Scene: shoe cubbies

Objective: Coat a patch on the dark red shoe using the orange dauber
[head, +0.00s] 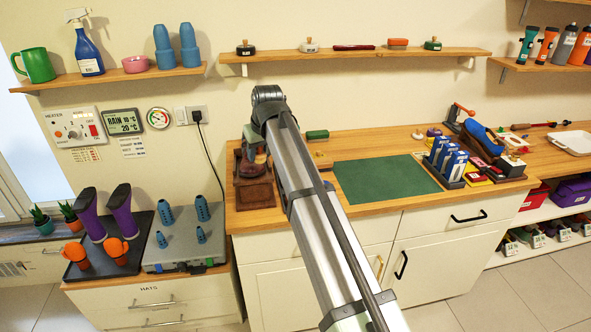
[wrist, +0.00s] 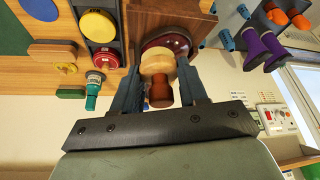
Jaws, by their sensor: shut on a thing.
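My gripper (wrist: 159,70) is shut on the orange dauber (wrist: 159,94), whose orange-brown handle and pale round head sit between the two fingers in the wrist view. The dark red shoe (wrist: 176,40) is just beyond the dauber's head, on a brown wooden block (wrist: 150,14). The head overlaps the shoe in this view; I cannot tell whether they touch. In the head view, the wooden block (head: 252,192) stands at the bench's left end. My arm and gripper (head: 249,152) are over it and hide most of the shoe. No coated patch can be made out.
A green mat (head: 386,182) lies on the bench right of my arm. A green-topped brush (head: 317,135) lies behind it. Blue boxes (head: 446,158) stand in a rack farther right. A tray with purple boots (head: 107,240) is at the left. A shelf (head: 355,53) hangs above.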

